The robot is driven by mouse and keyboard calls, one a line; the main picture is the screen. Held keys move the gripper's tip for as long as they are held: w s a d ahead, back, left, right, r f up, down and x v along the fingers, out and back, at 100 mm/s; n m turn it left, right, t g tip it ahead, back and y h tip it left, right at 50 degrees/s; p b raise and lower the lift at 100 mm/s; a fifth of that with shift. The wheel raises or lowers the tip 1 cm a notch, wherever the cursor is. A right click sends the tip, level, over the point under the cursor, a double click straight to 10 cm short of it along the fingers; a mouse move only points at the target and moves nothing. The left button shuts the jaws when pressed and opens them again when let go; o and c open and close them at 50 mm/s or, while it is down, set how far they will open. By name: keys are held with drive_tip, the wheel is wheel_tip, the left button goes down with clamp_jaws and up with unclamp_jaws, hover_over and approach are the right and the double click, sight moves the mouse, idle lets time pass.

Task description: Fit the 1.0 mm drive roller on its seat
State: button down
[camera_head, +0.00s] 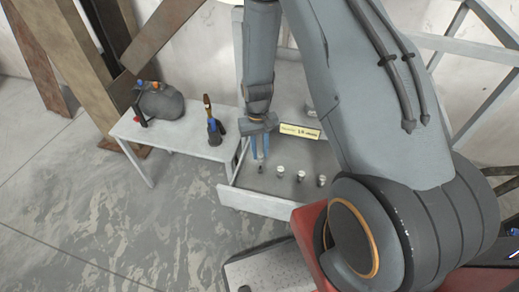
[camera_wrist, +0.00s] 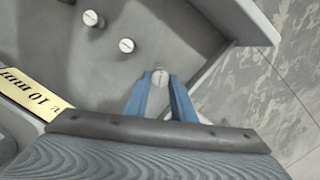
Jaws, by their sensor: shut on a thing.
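My gripper (camera_head: 260,156), with blue fingers, reaches down into a shallow grey tray (camera_head: 255,206). In the wrist view the fingers are shut on a small pale roller (camera_wrist: 160,77) with a slotted top. The same roller shows just below the fingertips in the head view (camera_head: 260,169). I cannot tell whether it touches the tray floor. Two similar rollers stand free in the wrist view, one nearer (camera_wrist: 126,45) and one farther (camera_wrist: 90,18). A yellow label (camera_head: 300,131) beside the gripper reads 1.0 mm. I cannot make out the seat.
A white side table (camera_head: 185,140) on the left holds a grey lump (camera_head: 162,103) with small coloured pieces and a dark blue item (camera_head: 214,131). The tray walls (camera_wrist: 235,60) rise around the rollers. A small pale part (camera_head: 310,112) stands behind the label. Open floor lies at front left.

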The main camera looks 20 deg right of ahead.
sight(260, 160)
drive_tip(key=shift+f+b, duration=1.65)
drive_tip(key=shift+f, duration=1.25)
drive_tip(key=c, duration=1.4)
unclamp_jaws()
drive_tip(key=shift+c, duration=0.2)
wheel_tip(260, 160, up, 8)
drive_tip(key=w+b, duration=0.1)
drive_tip(key=shift+f+b, duration=0.2)
drive_tip(key=shift+b, duration=0.1)
drive_tip(key=shift+w, duration=0.1)
